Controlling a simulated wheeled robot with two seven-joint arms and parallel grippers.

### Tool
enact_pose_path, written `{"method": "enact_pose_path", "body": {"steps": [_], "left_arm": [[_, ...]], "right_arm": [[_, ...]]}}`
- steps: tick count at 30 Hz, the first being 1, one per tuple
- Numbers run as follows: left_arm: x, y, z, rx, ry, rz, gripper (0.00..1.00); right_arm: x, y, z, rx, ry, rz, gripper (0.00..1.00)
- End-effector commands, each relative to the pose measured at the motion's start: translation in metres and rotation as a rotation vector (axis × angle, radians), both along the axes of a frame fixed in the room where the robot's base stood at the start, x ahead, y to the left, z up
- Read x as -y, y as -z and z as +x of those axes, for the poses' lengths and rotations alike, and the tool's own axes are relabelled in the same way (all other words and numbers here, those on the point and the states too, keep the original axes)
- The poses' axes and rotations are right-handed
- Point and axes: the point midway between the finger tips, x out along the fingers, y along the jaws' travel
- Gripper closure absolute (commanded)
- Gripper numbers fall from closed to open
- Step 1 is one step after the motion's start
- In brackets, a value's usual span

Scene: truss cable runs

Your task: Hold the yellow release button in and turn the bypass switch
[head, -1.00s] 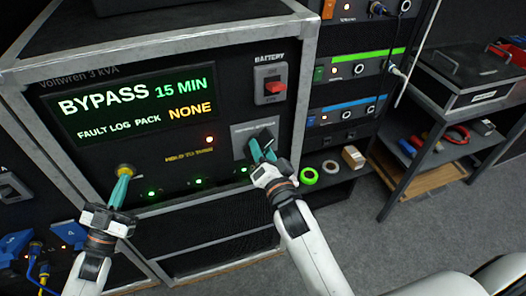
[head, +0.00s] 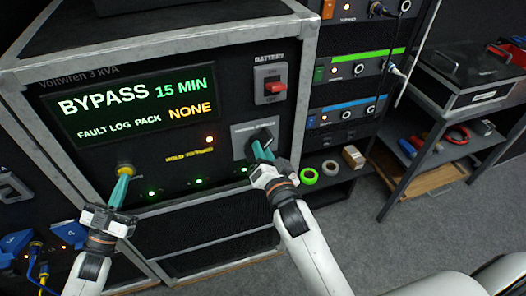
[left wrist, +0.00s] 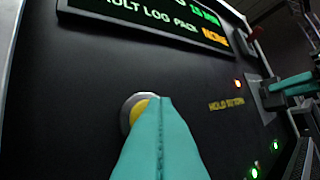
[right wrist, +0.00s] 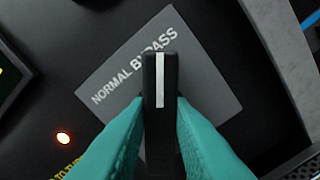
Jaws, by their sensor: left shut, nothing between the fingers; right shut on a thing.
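The yellow release button (left wrist: 136,108) sits in a pale ring on the black panel; it also shows in the head view (head: 125,169). My left gripper (head: 119,190) is shut and empty, its fingertips against the button's face and covering part of it in the left wrist view (left wrist: 160,102). The bypass switch is a black knob with a white line (right wrist: 159,85) on a grey plate (right wrist: 200,60) marked NORMAL and BYPASS. My right gripper (head: 262,155) is shut on the knob, one teal finger on each side. In the right wrist view the white line stands upright, toward BYPASS.
The display (head: 135,105) reads BYPASS 15 MIN, FAULT LOG PACK NONE. An amber light (head: 209,139) glows above HOLD TO TURN. A red battery switch (head: 275,86) is above the knob. Tape rolls (head: 309,176) lie on a shelf to the right.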

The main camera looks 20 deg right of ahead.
Motion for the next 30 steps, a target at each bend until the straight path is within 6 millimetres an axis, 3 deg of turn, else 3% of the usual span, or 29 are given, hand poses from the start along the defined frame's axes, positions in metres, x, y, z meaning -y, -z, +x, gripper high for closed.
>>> {"method": "enact_pose_path", "body": {"steps": [30], "left_arm": [[-0.0002,0.0001,0.0003,-0.001,-0.001,0.0,1.0]], "right_arm": [[-0.0023,-0.0001,-0.0001,-0.001,0.0,-0.931,1.0]]}}
